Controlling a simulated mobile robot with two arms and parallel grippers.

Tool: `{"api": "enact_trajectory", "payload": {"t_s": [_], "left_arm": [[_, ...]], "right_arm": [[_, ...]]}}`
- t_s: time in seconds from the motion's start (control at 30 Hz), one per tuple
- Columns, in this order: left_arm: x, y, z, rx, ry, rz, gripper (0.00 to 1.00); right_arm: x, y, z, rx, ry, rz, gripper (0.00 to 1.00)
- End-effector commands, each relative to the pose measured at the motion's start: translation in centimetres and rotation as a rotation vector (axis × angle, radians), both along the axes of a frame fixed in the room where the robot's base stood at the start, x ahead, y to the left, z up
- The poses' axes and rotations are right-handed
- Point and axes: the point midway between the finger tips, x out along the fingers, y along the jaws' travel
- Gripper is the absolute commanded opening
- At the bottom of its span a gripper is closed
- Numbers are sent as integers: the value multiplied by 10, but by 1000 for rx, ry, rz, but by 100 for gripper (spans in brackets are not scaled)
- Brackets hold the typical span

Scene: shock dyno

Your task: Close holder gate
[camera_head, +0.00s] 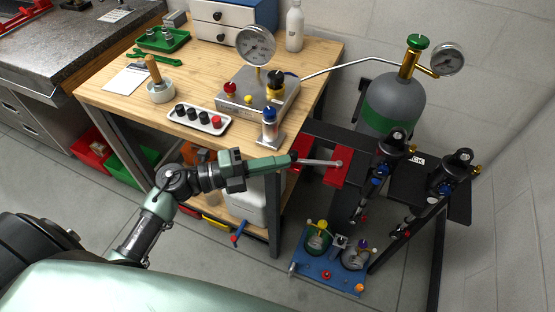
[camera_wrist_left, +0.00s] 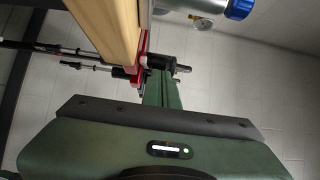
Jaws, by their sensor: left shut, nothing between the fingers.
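A red holder (camera_head: 338,172) is beside the table's right edge, in front of the black stand. A thin grey bar (camera_head: 318,162) runs from near my left gripper to a pivot-like spot on the red part; I take this bar to be the gate, but cannot be sure. My left gripper (camera_head: 292,157) is shut and empty, its dark tip at the left end of the bar. Whether they touch cannot be told. In the left wrist view the green fingers (camera_wrist_left: 160,87) point toward red parts (camera_wrist_left: 142,58) beside the table edge. My right gripper is not in view.
The wooden table (camera_head: 190,75) holds a gauge box (camera_head: 258,92), a tray of small cylinders (camera_head: 199,119) and a blue-capped cylinder (camera_head: 269,130). A black stand with shock absorbers (camera_head: 392,150), a gas bottle (camera_head: 393,103) and a blue floor base (camera_head: 326,275) crowd the right.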

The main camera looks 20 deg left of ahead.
Motion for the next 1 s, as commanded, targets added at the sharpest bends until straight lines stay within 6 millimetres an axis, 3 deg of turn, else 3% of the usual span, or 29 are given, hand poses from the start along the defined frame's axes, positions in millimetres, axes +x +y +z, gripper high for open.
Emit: {"api": "enact_trajectory", "payload": {"t_s": [0.27, 0.53, 0.7, 1.0], "left_arm": [[0, 0, -1, 0, 0, -3, 0], [20, 9, -4, 6, -2, -113, 0], [31, 12, -1, 1, 1, -117, 0], [31, 12, 0, -1, -1, -116, 0]], "right_arm": [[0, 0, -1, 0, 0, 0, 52], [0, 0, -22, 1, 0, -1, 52], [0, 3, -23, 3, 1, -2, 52], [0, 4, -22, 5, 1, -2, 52]]}}
